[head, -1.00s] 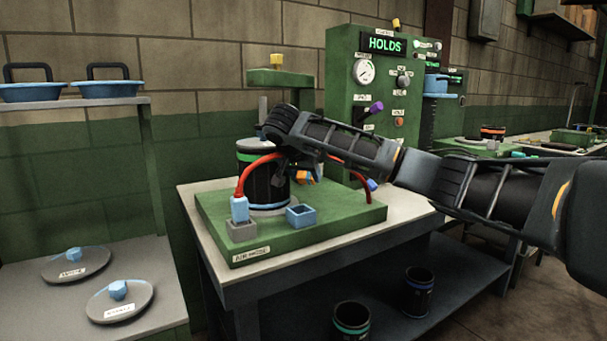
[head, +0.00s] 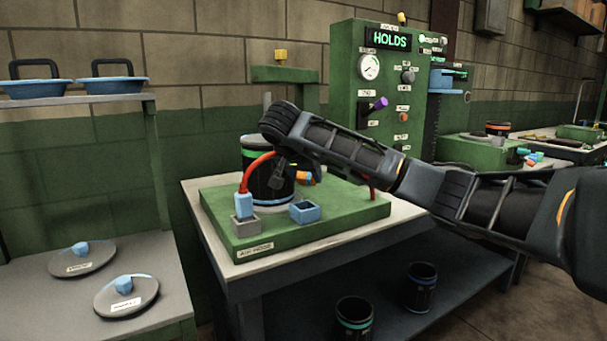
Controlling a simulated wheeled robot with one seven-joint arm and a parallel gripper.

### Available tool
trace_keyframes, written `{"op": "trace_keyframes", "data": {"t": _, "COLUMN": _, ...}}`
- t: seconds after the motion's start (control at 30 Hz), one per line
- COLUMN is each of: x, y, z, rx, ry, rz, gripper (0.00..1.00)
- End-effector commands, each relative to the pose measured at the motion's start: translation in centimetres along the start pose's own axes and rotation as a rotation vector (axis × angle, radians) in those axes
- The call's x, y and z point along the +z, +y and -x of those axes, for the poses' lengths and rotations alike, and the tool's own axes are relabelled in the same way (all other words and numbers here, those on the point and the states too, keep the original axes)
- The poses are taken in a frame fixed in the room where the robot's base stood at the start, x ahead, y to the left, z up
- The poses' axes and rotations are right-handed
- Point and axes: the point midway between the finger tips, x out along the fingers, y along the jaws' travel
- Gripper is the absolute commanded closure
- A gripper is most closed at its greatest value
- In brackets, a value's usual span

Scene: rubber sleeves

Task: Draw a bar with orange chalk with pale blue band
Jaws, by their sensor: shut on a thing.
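A black rubber sleeve (head: 256,190) with a green band near its top and a pale blue band at its foot stands upright on the green fixture (head: 340,216). My gripper (head: 290,176) is in front of the sleeve's right side, largely hidden by my wrist. It is shut on the orange chalk (head: 304,178), of which a short orange piece shows. Its pale blue band is too small to make out. I cannot tell whether the chalk touches the sleeve, and I see no drawn bar on the visible side.
A red hose (head: 247,172) runs from a light blue plug (head: 244,206) towards the sleeve. An open blue box (head: 305,212) sits in front. A green panel (head: 345,80) reading HOLDS stands behind. Two more sleeves (head: 354,322) stand on the lower shelf. Lids (head: 82,259) lie at left.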

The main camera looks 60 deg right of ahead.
Motion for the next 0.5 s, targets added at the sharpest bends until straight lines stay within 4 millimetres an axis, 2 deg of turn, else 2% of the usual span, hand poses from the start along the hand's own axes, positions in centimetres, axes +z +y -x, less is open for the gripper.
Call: {"op": "trace_keyframes", "data": {"t": 0.5, "x": 0.1, "y": 4.7, "z": -0.1, "rx": 0.0, "ry": -0.002, "rz": -0.002, "gripper": 0.67}}
